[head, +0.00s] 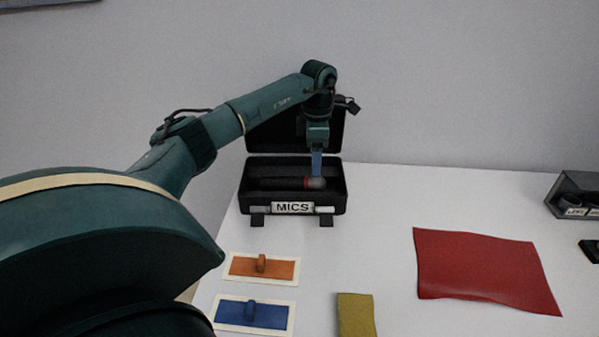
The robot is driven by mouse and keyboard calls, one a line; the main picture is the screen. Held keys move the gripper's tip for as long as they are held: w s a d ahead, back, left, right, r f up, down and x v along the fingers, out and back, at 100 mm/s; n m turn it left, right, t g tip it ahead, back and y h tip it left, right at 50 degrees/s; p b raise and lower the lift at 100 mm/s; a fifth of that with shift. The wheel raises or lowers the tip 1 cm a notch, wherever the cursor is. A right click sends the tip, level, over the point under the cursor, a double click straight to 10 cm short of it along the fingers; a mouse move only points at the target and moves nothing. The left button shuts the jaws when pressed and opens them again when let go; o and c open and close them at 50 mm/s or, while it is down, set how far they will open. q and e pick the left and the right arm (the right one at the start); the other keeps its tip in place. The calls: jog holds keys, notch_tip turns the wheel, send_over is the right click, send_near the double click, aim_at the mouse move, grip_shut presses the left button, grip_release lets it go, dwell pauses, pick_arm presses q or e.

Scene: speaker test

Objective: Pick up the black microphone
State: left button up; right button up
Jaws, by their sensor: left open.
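The black microphone (285,183) lies on its side in the open black case (340,199), which carries a white "MICS" label. Its grey head and a red ring are at the right end. My left gripper (317,174) points down into the case from above, with its blue-grey fingers at the microphone's head end. The gripper is open; whether a finger touches the microphone I cannot tell. The finger nearest the camera hides part of the head end. My right gripper is not in view.
The case's raised lid (262,138) stands behind my left gripper. A yellow cloth (356,315) and a red cloth (485,272) lie to the right. A dark box (572,197) stands at the far right.

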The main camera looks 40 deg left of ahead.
aim_at(306, 183)
pick_arm(q)
notch_tip(306, 183, down, 6)
jog(key=shift+w+r, duration=0.1)
jog(key=c, duration=1.2)
